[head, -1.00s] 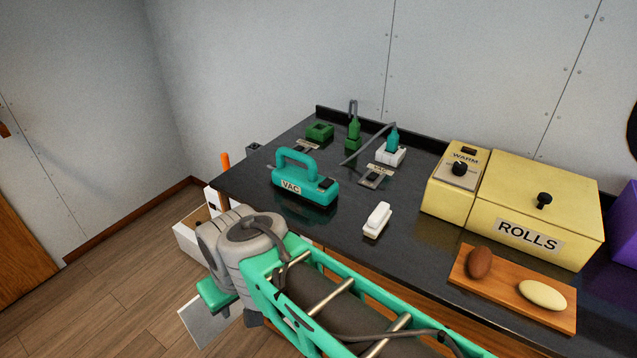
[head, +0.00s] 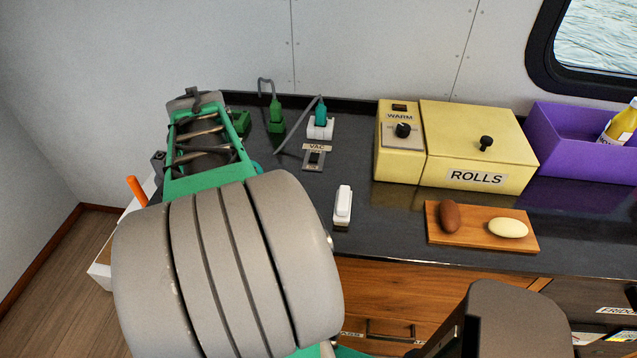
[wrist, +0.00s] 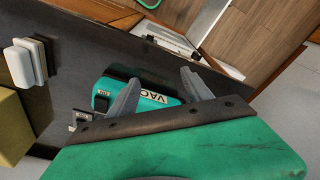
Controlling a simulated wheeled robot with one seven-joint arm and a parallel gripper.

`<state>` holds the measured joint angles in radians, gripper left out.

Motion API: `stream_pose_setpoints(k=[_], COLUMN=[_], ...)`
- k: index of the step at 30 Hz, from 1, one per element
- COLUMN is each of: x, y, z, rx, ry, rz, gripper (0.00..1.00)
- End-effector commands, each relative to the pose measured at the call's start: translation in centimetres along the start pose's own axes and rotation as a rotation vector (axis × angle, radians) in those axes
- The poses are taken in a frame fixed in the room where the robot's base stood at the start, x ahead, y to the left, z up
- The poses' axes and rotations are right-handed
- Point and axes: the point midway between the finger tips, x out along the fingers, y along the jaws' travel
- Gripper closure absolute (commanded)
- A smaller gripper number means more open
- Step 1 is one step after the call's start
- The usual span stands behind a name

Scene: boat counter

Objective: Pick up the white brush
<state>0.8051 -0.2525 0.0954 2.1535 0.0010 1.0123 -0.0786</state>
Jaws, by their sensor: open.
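The white brush (head: 343,205) lies on the dark counter, near its front edge, in the head view. It also shows at the left edge of the wrist view (wrist: 22,66). My gripper (wrist: 160,92) is open and empty, its two grey fingers spread above the teal VAC unit (wrist: 150,97). The brush is well to the left of the fingers in the wrist view, apart from them. In the head view my arm hides the gripper and most of the VAC unit.
The yellow warmer box (head: 478,150) stands right of the brush, with a wooden board (head: 480,234) holding a brown and a cream roll in front of it. A purple bin (head: 575,140) is farther right. Green and white chargers (head: 320,128) stand at the back. Counter around the brush is clear.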

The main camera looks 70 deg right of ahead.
Motion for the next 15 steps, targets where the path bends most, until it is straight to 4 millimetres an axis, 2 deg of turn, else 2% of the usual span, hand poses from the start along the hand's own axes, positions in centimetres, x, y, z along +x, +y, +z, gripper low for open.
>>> stream_pose_setpoints(k=[1,3,6,7,9,10,12,15], x=[-0.6,-0.8,-0.8,-0.8,-0.9,-0.9,-0.8,0.1], y=[5.1,11.2,18.2,19.9,23.1,24.1,25.5,26.0], z=[-0.5,-0.2,1.6,2.2,3.7,4.2,5.1,5.6], rx=[0.127,0.269,0.433,0.474,0.552,0.576,0.611,0.625], ry=[-0.03,-0.061,-0.097,-0.105,-0.121,-0.124,-0.131,-0.137], rz=[0.014,0.025,0.031,0.031,0.031,0.031,0.03,0.028], gripper=[0.42,0.42,0.42,0.42,0.42,0.42,0.42,0.42])
